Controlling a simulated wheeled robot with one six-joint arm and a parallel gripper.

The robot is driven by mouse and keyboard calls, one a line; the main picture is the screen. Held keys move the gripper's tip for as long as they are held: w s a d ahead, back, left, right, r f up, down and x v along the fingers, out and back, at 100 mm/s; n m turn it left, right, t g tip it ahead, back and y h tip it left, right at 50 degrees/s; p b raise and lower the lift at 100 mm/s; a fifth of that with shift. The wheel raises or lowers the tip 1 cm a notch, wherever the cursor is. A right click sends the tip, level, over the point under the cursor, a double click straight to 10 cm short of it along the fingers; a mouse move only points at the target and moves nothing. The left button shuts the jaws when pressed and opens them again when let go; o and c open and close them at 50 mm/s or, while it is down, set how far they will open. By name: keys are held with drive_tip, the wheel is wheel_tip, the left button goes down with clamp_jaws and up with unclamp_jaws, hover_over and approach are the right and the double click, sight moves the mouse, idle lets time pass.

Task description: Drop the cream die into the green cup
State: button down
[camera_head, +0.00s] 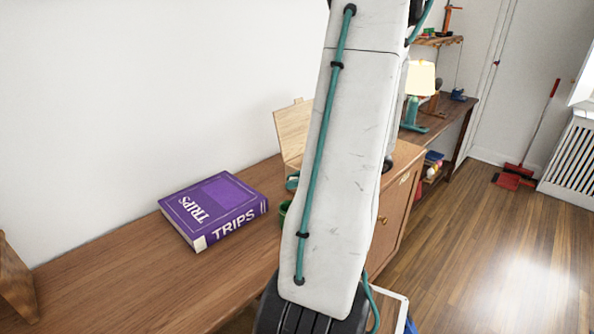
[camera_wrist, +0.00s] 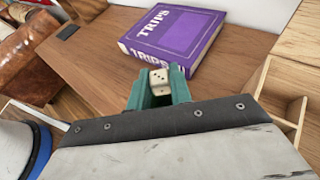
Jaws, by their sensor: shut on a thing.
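In the wrist view, my gripper (camera_wrist: 159,88) has its teal fingers shut on the cream die (camera_wrist: 159,77). The die shows dark pips and sits between the fingertips, above the wooden cabinet top. In the head view, a dark green piece, which looks like the green cup (camera_head: 284,211), shows at the left edge of my arm. Most of it is hidden behind the arm. I do not make out the cup in the wrist view. My gripper and the die cannot be made out for sure in the head view.
A purple book (camera_head: 214,207) lies on the wooden cabinet (camera_head: 130,265); it also shows in the wrist view (camera_wrist: 176,36). An open light wooden box (camera_head: 293,130) stands behind my arm. A lamp (camera_head: 420,80) stands farther back. The cabinet top before the book is clear.

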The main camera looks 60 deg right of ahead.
drive_tip(key=shift+f, duration=0.45)
drive_tip(key=c, duration=1.2)
unclamp_jaws()
drive_tip(key=v, duration=0.7)
drive_tip(key=shift+s+d+r, duration=0.15)
drive_tip(key=shift+s, duration=0.15)
